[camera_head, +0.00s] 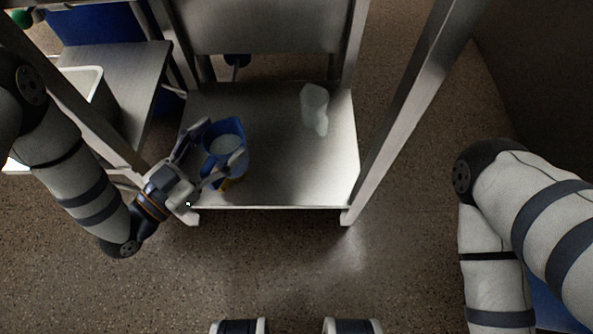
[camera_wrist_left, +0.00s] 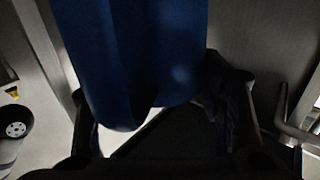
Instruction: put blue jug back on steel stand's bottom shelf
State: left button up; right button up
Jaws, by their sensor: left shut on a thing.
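The blue jug (camera_head: 213,136) is at the left front part of the steel stand's bottom shelf (camera_head: 290,165), mouth facing up. My left gripper (camera_head: 221,146) reaches in from the left front, with its fingers on either side of the jug, shut on it. In the left wrist view the jug (camera_wrist_left: 140,55) fills the upper middle as a dark blue wall between the fingers (camera_wrist_left: 165,125). I cannot tell whether its base touches the shelf. My right arm is at the right of the head view; its gripper is not in view.
A translucent pale jug (camera_head: 315,105) stands at the back right of the bottom shelf. The shelf's middle and front right are clear. A steel post (camera_head: 400,110) stands at the right. A white bin (camera_head: 90,85) sits on a neighbouring metal surface (camera_head: 135,75) at left.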

pick_arm(q)
jog(key=shift+y, duration=0.3)
jog(key=w+d+f+b, duration=0.1)
jog(key=d+f+b, duration=0.2)
jog(key=d+f, duration=0.1)
jog(key=w+d+f+b, duration=0.2)
jog(key=d+f+b, duration=0.1)
jog(key=d+f, duration=0.2)
jog(key=w+d+f+b, duration=0.2)
jog(key=d+f+b, duration=0.1)
jog(key=d+f, duration=0.1)
jog(key=shift+w+d+f, duration=0.15)
jog(key=shift+w+f, duration=0.05)
jog(key=shift+f, duration=0.5)
jog(key=shift+r, duration=0.2)
jog(key=o, duration=1.6)
jog(key=shift+f, duration=0.2)
pick_arm(e)
jog(key=s+f+g, duration=0.1)
jog(key=s+f, duration=0.2)
jog(key=f, duration=0.3)
jog(key=shift+f+g, duration=0.25)
jog(key=shift+g, duration=0.15)
pick_arm(q)
jog(key=shift+r, duration=0.15)
pick_arm(e)
jog(key=shift+s+d, duration=0.1)
